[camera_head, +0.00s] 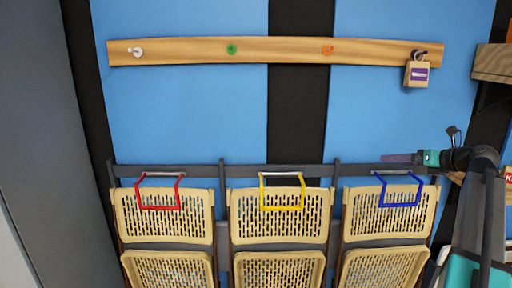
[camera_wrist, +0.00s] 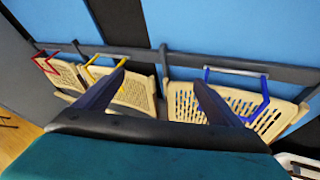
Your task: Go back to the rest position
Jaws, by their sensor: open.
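My gripper (camera_head: 400,158) is at the right in the head view, in front of the dark rail and above the right-hand chair. In the wrist view my gripper (camera_wrist: 160,76) shows two dark fingers spread well apart with nothing between them. The rail and chairs lie beyond the fingers. In the head view the arm reaches in from the right edge.
Folding chairs with red (camera_head: 160,207), yellow (camera_head: 281,208) and blue (camera_head: 399,205) handles hang on a dark rail (camera_head: 222,171). A wooden peg board (camera_head: 190,50) above holds a tan tag (camera_head: 417,81) at its right peg. A wooden shelf (camera_head: 492,63) juts in at right.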

